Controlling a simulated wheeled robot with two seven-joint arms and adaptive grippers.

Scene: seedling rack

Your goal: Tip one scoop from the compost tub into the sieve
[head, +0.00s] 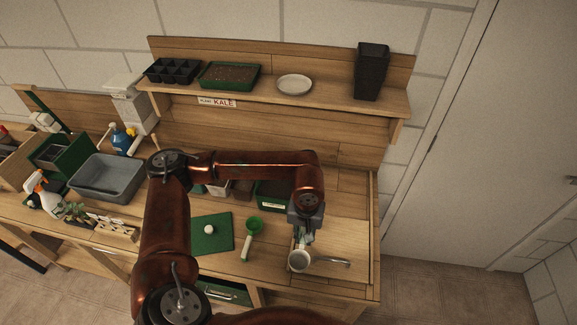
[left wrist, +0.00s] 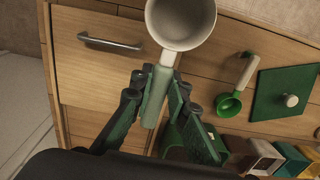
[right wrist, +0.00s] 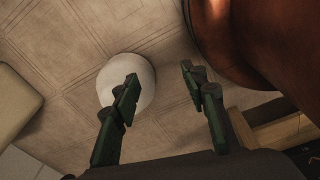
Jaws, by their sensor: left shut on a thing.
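My left gripper (head: 303,238) is shut on the light green handle of a white scoop (head: 299,262). The left wrist view shows the gripper (left wrist: 160,95) around the handle and the scoop's round cup (left wrist: 181,20) beyond the fingertips. The visible inside of the cup looks pale, with no compost seen. A dark green tub (head: 268,196), perhaps the compost tub, is partly hidden behind my left arm; its contents are hidden. A green round-headed tool (head: 254,224) with a pale handle lies left of the scoop; I cannot tell whether it is the sieve. My right gripper (right wrist: 160,85) is open and empty.
A green square lid (head: 210,238) with a white knob lies on the bench. A grey basin (head: 107,180) and a spray bottle (head: 45,195) stand at left. The shelf above holds a seed tray (head: 230,75), a saucer (head: 294,84) and black pots (head: 371,72).

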